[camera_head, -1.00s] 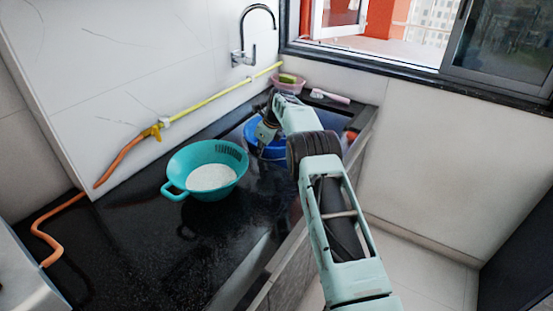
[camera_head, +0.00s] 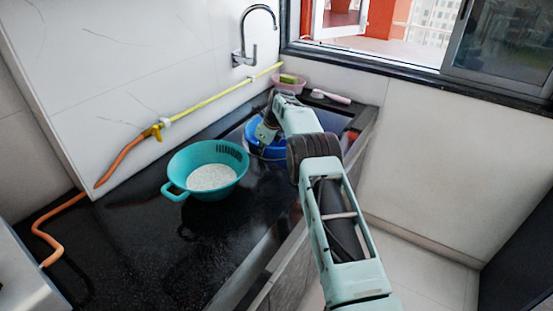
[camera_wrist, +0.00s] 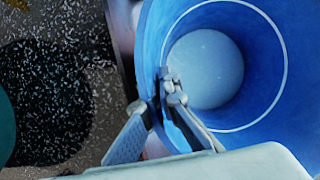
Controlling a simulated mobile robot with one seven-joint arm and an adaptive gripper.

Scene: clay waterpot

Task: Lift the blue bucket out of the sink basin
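The blue bucket (camera_head: 274,151) is in the sink basin (camera_head: 334,121) in the head view, partly hidden by my arm. In the wrist view the blue bucket (camera_wrist: 262,105) fills the right side, and I look down into it at a pale round bottom. My gripper (camera_wrist: 157,98) is at its left rim, one finger outside the wall and one inside. The fingers are close together with the wall between them, so it looks shut on the rim. In the head view my gripper (camera_head: 265,132) reaches down at the bucket's left side. I cannot tell whether the bucket touches the basin floor.
A teal colander (camera_head: 207,158) with white contents stands on the dark wet counter (camera_head: 150,255), left of the basin. A pink basket (camera_head: 288,84) and a pale brush (camera_head: 330,96) lie at the back. A tap (camera_head: 243,55) and a yellow-orange hose (camera_head: 190,109) are along the wall.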

